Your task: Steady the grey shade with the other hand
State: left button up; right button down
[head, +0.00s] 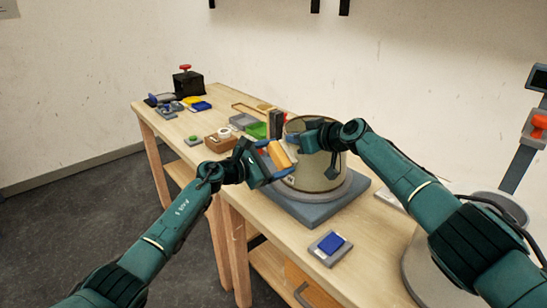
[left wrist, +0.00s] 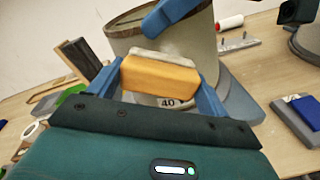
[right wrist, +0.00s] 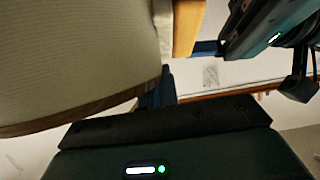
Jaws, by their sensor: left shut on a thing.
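The grey shade (head: 318,172) is a wide drum with a brown rim, upright on a blue-grey base (head: 345,205). In the left wrist view the shade (left wrist: 200,60) stands behind my left gripper. My left gripper (head: 278,160) is shut on an orange block with a pale edge (left wrist: 160,75), held close in front of the shade's side; contact cannot be told. My right gripper (head: 305,137) is at the shade's upper rim. In the right wrist view one blue finger (right wrist: 156,92) shows beside the shade (right wrist: 75,60); the other finger is hidden, so its opening is unclear.
A grey pad with a blue top (head: 330,244) lies near the table's front edge. Green, grey and brown parts (head: 222,141) lie left of the shade. A black box with a red knob (head: 187,82) stands at the far end. Bare wood (head: 265,205) shows in front.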

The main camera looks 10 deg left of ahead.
pick_arm(q)
jog(key=shift+s+d, duration=0.9)
jog(key=shift+d, duration=0.2)
pick_arm(e)
jog(key=shift+s+f, duration=0.1)
jog(key=shift+f, duration=0.2)
pick_arm(q)
jog(key=shift+w+a, duration=1.35)
jog(key=shift+a, duration=0.2)
jog(key=shift+v, duration=3)
jog(key=shift+s, duration=0.1)
jog(key=v, duration=0.2)
jog(key=shift+s+a, duration=0.3)
pick_arm(e)
jog(key=shift+d, duration=0.1)
